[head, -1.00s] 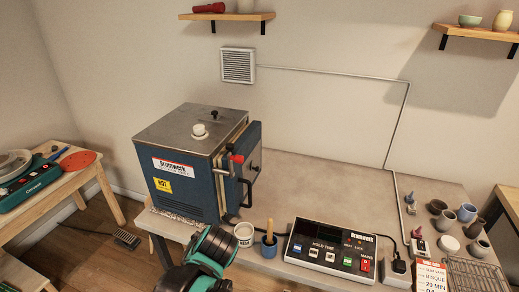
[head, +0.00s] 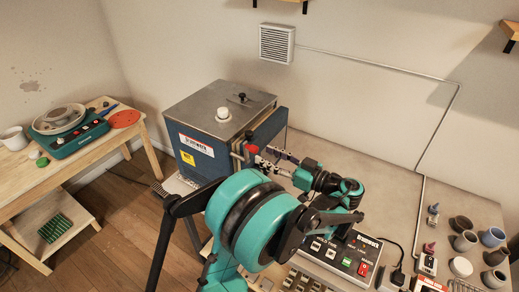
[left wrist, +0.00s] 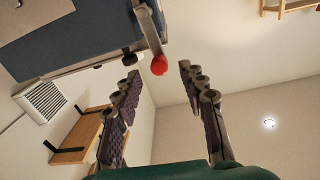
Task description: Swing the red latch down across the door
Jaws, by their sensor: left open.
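The blue kiln (head: 195,138) with a steel top stands on the table in the head view. Its door (head: 274,125) is on the right side, partly hidden by my arm. The red latch knob (head: 251,149) shows by the door edge; in the left wrist view the red ball (left wrist: 160,66) sits at the end of a metal bar (left wrist: 148,27). My left gripper (head: 272,160) is open and points at the knob. In the left wrist view the knob lies between and just beyond the fingertips (left wrist: 158,75), with no contact visible. My right gripper is not in view.
The control box (head: 345,250) stands on the table below my arm. Several small pots (head: 490,237) stand at the right. A pottery wheel (head: 62,118) is on the wooden table at left. A vent (head: 276,44) is on the wall; the tabletop behind my arm is clear.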

